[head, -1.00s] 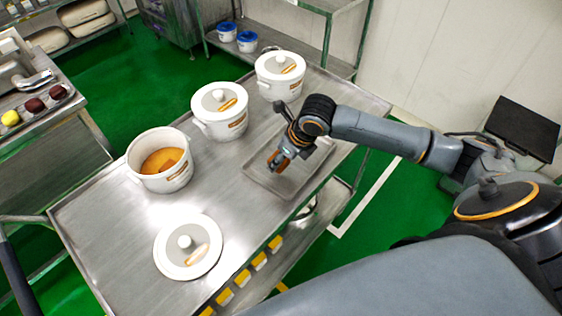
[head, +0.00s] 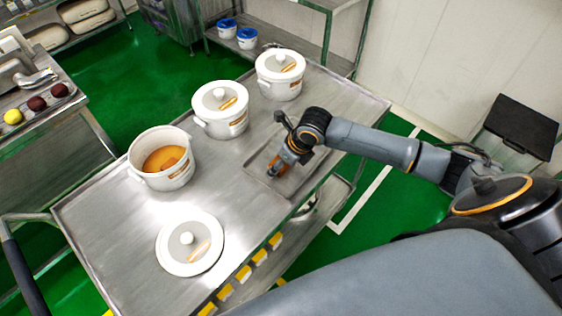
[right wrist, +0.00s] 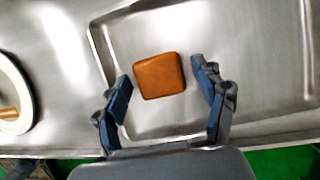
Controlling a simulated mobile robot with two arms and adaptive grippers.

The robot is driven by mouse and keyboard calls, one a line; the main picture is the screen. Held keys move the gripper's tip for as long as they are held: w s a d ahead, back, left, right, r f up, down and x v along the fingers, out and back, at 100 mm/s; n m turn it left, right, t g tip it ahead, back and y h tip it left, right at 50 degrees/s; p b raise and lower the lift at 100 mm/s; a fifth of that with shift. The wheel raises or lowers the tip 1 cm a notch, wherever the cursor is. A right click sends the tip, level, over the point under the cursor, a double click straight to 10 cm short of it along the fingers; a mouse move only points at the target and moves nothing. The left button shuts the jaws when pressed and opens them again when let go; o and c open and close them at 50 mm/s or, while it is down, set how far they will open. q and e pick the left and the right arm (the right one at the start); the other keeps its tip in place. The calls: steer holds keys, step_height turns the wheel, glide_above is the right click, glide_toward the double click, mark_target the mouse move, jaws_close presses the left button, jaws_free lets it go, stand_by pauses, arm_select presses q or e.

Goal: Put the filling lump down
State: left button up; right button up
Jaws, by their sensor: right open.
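The filling lump (right wrist: 159,76) is an orange-brown rounded block. In the right wrist view it lies on the shallow metal tray (right wrist: 104,48), between and just beyond the spread fingers of my right gripper (right wrist: 162,92). A gap shows between the lump and each finger. In the head view my right gripper (head: 277,167) is low over the tray (head: 257,176), and the lump (head: 275,168) is mostly hidden by it. The open white pot (head: 140,160) on the same table holds orange-brown filling (head: 164,158). My left gripper is not in view.
Two lidded white pots (head: 220,112) (head: 280,76) stand behind the tray. A loose white lid (head: 189,243) lies at the table's front. A side table at left bears a yellow ball (head: 13,116) and dark balls (head: 37,103). Bare steel lies between the loose lid and the tray.

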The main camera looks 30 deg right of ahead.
steer(key=shift+r, duration=0.1)
steer(key=b+v, duration=0.1)
steer(key=v, duration=1.1)
